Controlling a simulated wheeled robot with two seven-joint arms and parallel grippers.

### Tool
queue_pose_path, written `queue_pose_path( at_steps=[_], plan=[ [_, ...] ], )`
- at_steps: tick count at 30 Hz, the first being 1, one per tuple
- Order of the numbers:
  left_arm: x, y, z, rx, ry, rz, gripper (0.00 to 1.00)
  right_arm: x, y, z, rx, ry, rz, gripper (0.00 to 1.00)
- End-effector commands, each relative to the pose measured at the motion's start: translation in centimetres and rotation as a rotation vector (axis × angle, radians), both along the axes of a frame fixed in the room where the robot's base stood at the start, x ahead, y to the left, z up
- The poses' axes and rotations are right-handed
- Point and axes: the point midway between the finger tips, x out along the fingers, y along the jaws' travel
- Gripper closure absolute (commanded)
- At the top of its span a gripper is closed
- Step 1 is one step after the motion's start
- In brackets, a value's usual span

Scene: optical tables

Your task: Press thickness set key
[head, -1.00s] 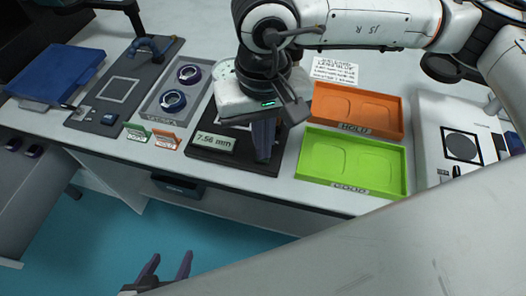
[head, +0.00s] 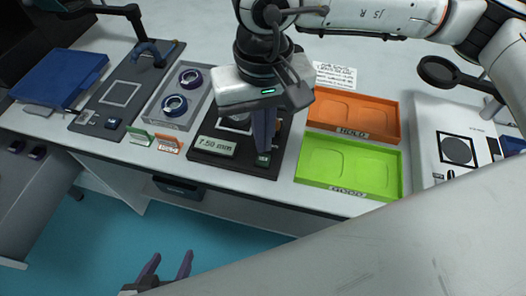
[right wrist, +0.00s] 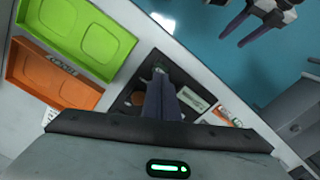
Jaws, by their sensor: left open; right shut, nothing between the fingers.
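The thickness gauge (head: 215,167) is a dark square base on the bench, with a lit display (head: 215,146) that seems to read 7.50 mm. A small dark green key (head: 263,160) sits at its front right corner. My right gripper (head: 264,149) is shut and empty, pointing down with its tips right at the key; I cannot tell whether they touch. In the right wrist view the shut fingers (right wrist: 160,78) reach over the gauge (right wrist: 133,78) and partly cover it. My left gripper (head: 167,270) is open and empty, low in front of the bench.
An orange tray (head: 352,100) and a green tray (head: 350,195) lie right of the gauge. Left are a grey holder (head: 178,122) with two rings, small green and orange signs (head: 168,146), a dark mat (head: 97,100) and a blue case (head: 60,77). Floor below is clear.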

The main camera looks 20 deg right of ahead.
Motion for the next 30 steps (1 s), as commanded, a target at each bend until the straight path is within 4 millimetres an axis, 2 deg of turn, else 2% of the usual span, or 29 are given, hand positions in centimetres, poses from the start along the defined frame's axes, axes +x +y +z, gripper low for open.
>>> queue_pose_path(
  at_steps=[15, 30],
  plan=[
    [0.1, 0.0, 2.0, -0.001, -0.003, 0.0, 0.43, 0.0, 0.0, 4.1, 0.0, -0.001, 0.0, 1.0],
    [0.2, 0.0, 2.1, -0.001, -0.007, 0.001, 0.43, 0.0, 0.0, 4.1, 0.0, 0.0, 0.0, 1.0]
  ],
)
